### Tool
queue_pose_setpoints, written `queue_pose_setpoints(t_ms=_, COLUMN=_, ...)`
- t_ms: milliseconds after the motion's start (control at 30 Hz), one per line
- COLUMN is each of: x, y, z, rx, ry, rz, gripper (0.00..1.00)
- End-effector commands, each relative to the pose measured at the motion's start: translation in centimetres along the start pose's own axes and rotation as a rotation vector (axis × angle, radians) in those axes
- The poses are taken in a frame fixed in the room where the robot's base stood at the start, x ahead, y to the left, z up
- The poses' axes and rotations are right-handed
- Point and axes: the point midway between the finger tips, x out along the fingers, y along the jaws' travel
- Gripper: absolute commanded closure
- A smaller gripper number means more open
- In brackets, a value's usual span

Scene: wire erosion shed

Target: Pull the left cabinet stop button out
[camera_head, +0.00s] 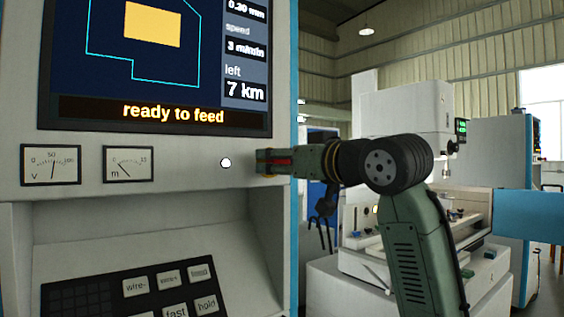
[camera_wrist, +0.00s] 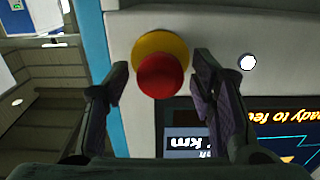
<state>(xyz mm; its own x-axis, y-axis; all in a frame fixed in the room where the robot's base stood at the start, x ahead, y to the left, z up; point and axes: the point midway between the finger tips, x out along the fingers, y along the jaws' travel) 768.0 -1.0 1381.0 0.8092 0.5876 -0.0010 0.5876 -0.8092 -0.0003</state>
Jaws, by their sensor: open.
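The stop button (camera_wrist: 160,76) is a red mushroom head on a yellow round base, on the pale front of the near cabinet (camera_head: 200,180). In the wrist view it lies between the two spread fingers of my gripper (camera_wrist: 160,84), with a gap on each side. In the head view my gripper (camera_head: 268,161) is at the right edge of the cabinet face, below the screen, and mostly hides the button; a little red and yellow shows there. I cannot tell whether the button is pressed in or out.
A white round lamp (camera_head: 225,163) sits left of my gripper. The screen (camera_head: 155,70) is above, two dial gauges (camera_head: 128,164) are to the left, and a keypad (camera_head: 150,290) is below. Another machine (camera_head: 400,110) stands behind my arm at right.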

Motion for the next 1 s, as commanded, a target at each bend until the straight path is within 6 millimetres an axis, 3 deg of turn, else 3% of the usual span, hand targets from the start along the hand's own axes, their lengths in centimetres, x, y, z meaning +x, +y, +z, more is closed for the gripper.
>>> queue_pose_setpoints(t_ms=267, x=-0.6, y=0.0, z=-0.1, rx=0.0, ry=0.001, rz=0.0, gripper=0.49)
queue_pose_setpoints(t_ms=367, x=-1.9, y=0.0, z=-0.1, rx=0.0, ry=0.002, rz=0.0, gripper=0.49)
queue_pose_setpoints(t_ms=700, x=-9.1, y=0.0, z=0.0, rx=-0.001, ry=0.002, rz=0.002, gripper=0.49)
queue_pose_setpoints(t_ms=1000, x=-12.0, y=0.0, z=0.0, rx=0.0, ry=0.0, rz=0.001, gripper=0.49)
